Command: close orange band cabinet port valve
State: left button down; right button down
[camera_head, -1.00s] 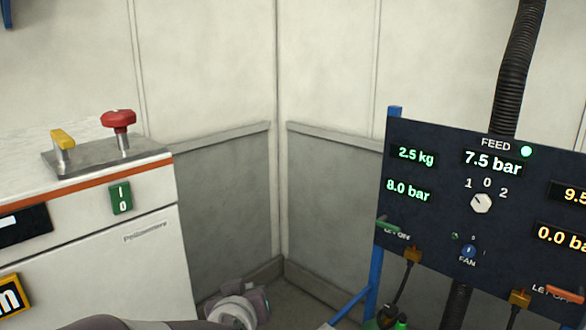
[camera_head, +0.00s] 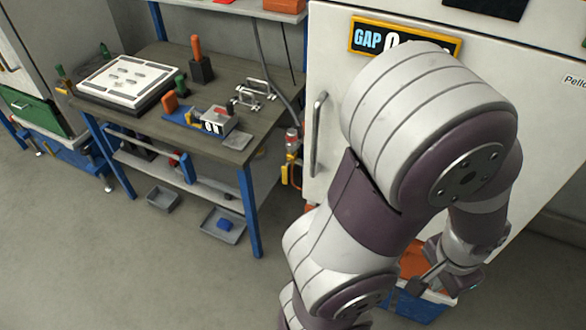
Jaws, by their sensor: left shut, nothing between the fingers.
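The white cabinet (camera_head: 335,60) with the yellow-framed GAP display (camera_head: 403,37) and a vertical handle (camera_head: 317,135) fills the upper right. A red and yellow fitting (camera_head: 292,160) sits at the cabinet's left edge, beside the workbench. It may be the port valve, but I cannot tell its lever position. My left arm covers much of the cabinet front. My left gripper (camera_head: 428,279) is low on the right, in front of a crate, shut and empty, well away from the fitting. My right gripper is out of view.
A workbench (camera_head: 235,140) on blue legs carries a white board, small tools and a block marked 0N. Grey trays (camera_head: 222,225) lie on the floor under it. A blue crate (camera_head: 415,304) with orange contents stands behind my gripper. The floor at lower left is clear.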

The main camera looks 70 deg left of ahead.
aim_at(284, 168)
jog(key=j+u, duration=0.15)
jog(key=u, duration=2.3)
